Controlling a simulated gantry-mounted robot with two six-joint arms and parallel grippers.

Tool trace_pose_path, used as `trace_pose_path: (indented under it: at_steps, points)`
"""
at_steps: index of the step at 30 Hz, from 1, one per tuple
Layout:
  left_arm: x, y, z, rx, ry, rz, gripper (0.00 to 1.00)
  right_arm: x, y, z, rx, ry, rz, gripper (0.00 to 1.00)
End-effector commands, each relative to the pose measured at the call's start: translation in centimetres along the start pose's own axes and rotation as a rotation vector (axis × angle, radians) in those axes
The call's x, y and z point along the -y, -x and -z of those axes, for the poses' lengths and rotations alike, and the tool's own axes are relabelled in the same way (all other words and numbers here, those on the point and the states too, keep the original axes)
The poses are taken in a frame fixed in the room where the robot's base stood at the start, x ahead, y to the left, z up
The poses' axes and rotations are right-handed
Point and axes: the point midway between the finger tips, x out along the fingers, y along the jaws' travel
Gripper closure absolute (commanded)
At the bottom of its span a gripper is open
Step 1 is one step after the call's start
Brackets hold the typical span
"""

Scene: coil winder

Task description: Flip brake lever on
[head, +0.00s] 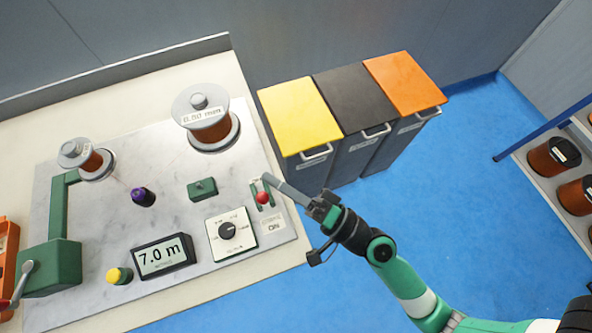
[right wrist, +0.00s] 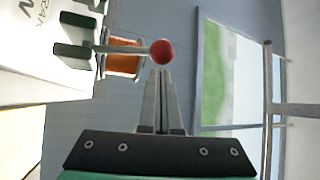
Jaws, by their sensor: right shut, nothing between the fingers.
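The brake lever is a thin rod ending in a red ball knob (head: 263,198), set in a green bracket at the right edge of the marble panel. A label reading ON lies just below it. In the right wrist view the red knob (right wrist: 162,52) sits just beyond my fingertips, with its rod running left to the green bracket (right wrist: 70,50). My right gripper (head: 266,178) is shut and empty, its fingertips beside the lever's bracket, just above the knob in the head view. I cannot tell whether they touch. My left gripper is not in view.
The panel (head: 100,215) also carries a white dial (head: 232,235), a 7.0 m display (head: 163,256), a green block (head: 202,189), a purple knob (head: 142,196) and a large copper spool (head: 206,118). Yellow, black and orange bins (head: 300,115) stand behind.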

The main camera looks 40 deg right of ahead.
Motion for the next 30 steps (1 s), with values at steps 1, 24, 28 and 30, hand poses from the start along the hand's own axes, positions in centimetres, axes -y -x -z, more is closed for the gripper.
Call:
trace_pose_path:
  at_steps: [1, 24, 28, 30]
  points:
    - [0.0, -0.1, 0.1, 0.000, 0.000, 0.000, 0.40, 0.2, -0.1, 0.1, 0.000, 0.000, 0.001, 1.00]
    - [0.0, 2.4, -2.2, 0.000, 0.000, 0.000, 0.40, -3.0, 7.1, 3.2, 0.012, -0.005, 0.000, 1.00]
    - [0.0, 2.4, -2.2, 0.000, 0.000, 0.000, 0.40, -3.0, 7.4, 3.3, 0.013, -0.004, 0.002, 1.00]
    - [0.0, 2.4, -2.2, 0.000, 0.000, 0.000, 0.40, -3.0, 7.4, 3.3, 0.014, -0.004, 0.002, 1.00]
